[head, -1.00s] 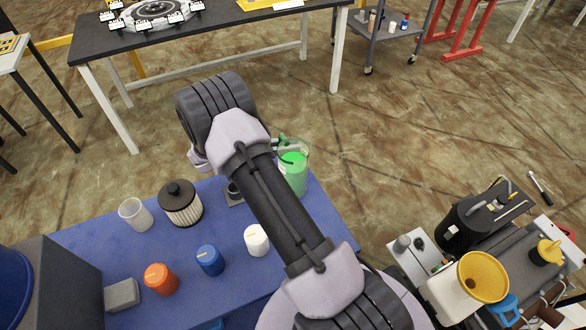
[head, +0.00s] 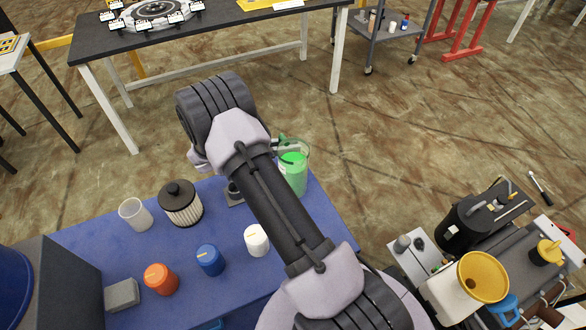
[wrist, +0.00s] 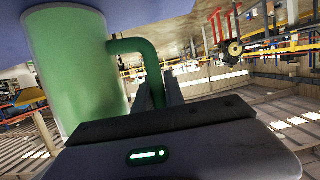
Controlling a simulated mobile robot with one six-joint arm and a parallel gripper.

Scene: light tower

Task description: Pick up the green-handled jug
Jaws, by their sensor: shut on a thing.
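The green-handled jug (head: 294,172) is clear with green contents and stands at the far right of the blue table, partly hidden by my arm in the head view. In the wrist view the jug's body (wrist: 75,70) fills the upper left, and its green handle (wrist: 140,48) reaches out to the right and down between my fingers. My gripper (wrist: 160,92) is shut on the handle. The fingertips are mostly hidden in the head view. I cannot tell whether the jug's base touches the table.
On the blue table (head: 100,250) stand a clear cup (head: 135,215), a black-lidded filter (head: 181,204), and orange (head: 161,279), blue (head: 210,260) and white (head: 256,240) containers. A grey block (head: 122,295) lies in front. Open floor is behind the jug.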

